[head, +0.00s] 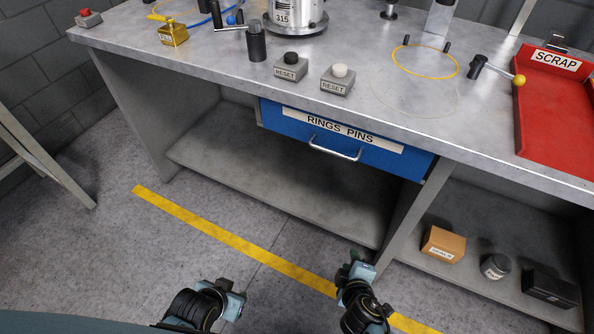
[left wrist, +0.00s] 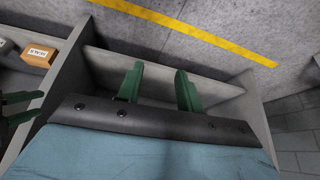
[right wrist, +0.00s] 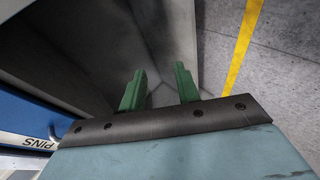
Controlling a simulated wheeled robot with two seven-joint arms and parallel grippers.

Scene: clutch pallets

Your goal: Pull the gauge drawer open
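The blue drawer (head: 390,158) under the bench top has a white label reading "RINGS PINS" and a silver bar handle (head: 335,149). It looks shut. Part of the drawer front, with "PINS", also shows at the left edge of the right wrist view (right wrist: 22,125). My left gripper (head: 234,298) is low in front of the bench, apart from the drawer. Its green fingers are open and empty in the left wrist view (left wrist: 158,88). My right gripper (head: 360,268) is below and in front of the handle, not touching it. Its fingers are open and empty in the right wrist view (right wrist: 160,88).
The grey bench top (head: 200,60) overhangs the drawer. A lower shelf (head: 270,170) and upright panel (head: 410,215) are below. A cardboard box (head: 443,245) and other items sit on the right shelf. A red scrap tray (head: 553,115) and two reset buttons are on top.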

